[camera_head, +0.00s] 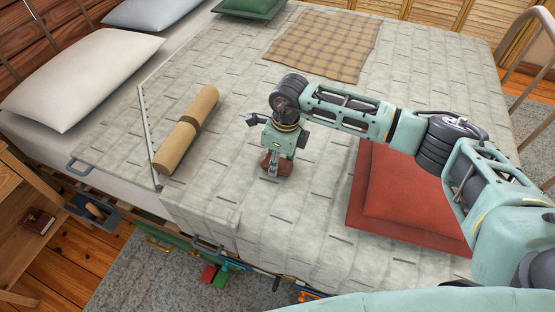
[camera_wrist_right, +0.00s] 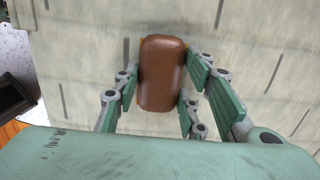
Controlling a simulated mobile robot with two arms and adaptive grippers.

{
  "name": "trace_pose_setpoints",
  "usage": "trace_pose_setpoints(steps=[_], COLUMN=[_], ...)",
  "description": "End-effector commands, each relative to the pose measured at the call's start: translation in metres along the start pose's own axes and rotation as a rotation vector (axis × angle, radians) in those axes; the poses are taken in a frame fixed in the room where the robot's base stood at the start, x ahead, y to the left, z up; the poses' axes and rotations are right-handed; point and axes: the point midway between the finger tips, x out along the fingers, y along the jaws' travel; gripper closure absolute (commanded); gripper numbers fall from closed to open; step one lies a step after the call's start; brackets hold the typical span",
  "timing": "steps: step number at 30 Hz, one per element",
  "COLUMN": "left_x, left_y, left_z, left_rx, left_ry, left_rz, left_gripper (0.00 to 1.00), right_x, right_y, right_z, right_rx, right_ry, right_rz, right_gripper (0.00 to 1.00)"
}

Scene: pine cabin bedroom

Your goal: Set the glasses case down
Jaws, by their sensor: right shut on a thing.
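The brown glasses case (camera_head: 271,167) is at my right gripper (camera_head: 272,160), low over the grey patterned bedspread (camera_head: 240,215) near the middle of the bed. In the right wrist view the case (camera_wrist_right: 162,72) sits between the green fingers of the right gripper (camera_wrist_right: 162,90), which is shut on its sides. I cannot tell whether the case touches the bedspread. The gripper hides part of the case in the head view. My left gripper is not in view.
A tan roll with a dark band (camera_head: 187,131) lies to the left on the bed. A red cushion (camera_head: 405,197) lies to the right, under my arm. A plaid cloth (camera_head: 325,44) lies at the back. Bedspread around the case is clear.

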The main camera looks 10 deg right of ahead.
Motion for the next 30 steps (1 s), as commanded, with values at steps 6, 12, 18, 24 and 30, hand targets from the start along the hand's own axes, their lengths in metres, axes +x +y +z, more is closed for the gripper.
trace_pose_setpoints(steps=[6,12,18,24,30], left_x=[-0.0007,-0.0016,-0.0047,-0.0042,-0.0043], left_y=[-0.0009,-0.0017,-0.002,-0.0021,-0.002], left_z=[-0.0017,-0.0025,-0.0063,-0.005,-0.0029], left_rx=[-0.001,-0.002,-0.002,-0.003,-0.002], left_ry=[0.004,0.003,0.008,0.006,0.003], left_rz=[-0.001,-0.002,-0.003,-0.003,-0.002], left_gripper=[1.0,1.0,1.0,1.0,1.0], right_x=[-0.0007,0.0015,0.0011,0.0011,-0.0005], right_y=[-0.0002,-0.0002,-0.0001,-0.0001,-0.0002], right_z=[0.0007,0.0004,0.0002,0.0002,0.0004], right_rx=[-0.001,-0.001,0.0,0.0,0.0], right_ry=[-0.002,-0.001,-0.001,-0.001,-0.001], right_rz=[-0.001,-0.001,-0.001,-0.001,-0.001], right_gripper=[0.89,0.89,0.45,0.43,0.43])
